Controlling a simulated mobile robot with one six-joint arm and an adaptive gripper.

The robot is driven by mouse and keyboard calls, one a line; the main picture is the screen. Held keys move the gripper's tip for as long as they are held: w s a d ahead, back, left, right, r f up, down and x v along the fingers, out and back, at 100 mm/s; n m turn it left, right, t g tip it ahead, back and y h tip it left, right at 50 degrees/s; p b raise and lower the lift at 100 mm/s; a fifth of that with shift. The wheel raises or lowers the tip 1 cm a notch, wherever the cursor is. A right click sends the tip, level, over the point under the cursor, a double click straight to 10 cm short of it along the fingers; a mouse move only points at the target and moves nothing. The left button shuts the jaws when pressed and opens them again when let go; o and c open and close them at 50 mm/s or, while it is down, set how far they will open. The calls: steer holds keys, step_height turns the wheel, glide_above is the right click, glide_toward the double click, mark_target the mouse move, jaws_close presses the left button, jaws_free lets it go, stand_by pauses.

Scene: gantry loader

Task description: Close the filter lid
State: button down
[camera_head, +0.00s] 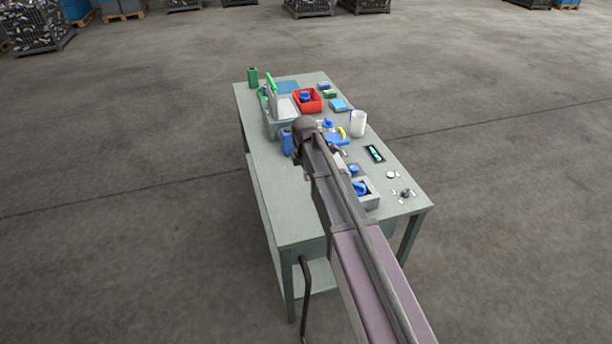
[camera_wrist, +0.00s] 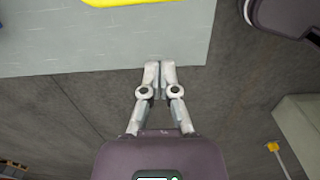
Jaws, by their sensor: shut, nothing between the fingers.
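A grey box-shaped unit (camera_head: 279,126) stands on the left side of the table, left of my arm's end. A pale panel (camera_head: 273,102) with a green top edge stands upright on it and looks like the filter lid, raised open; the picture is too small to show its hinge. My gripper (camera_wrist: 160,66) is shut and empty in the wrist view, with its fingertips together near the table edge. In the head view my wrist hides the gripper. The lid is not seen in the wrist view.
The table (camera_head: 265,205) also holds a red bin (camera_head: 314,105), a blue container (camera_head: 286,142) beside the grey unit, a white cylinder (camera_head: 358,124) and a grey box (camera_head: 374,202) with a blue part. A yellow item (camera_wrist: 130,2) shows in the wrist view. The table's near-left top is clear.

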steer(key=shift+w+d+f+b, duration=0.2)
steer(key=shift+d+f, duration=0.1)
steer(key=shift+d, duration=0.35)
steer(key=shift+w+d+f+b, duration=0.15)
steer(key=shift+d+f, duration=0.1)
steer(key=shift+d, duration=0.4)
steer(key=shift+w+d+f+b, duration=0.2)
steer(key=shift+d+f, duration=0.1)
steer(key=shift+d, duration=0.35)
steer(key=shift+a+r, duration=0.1)
steer(key=shift+a, duration=0.05)
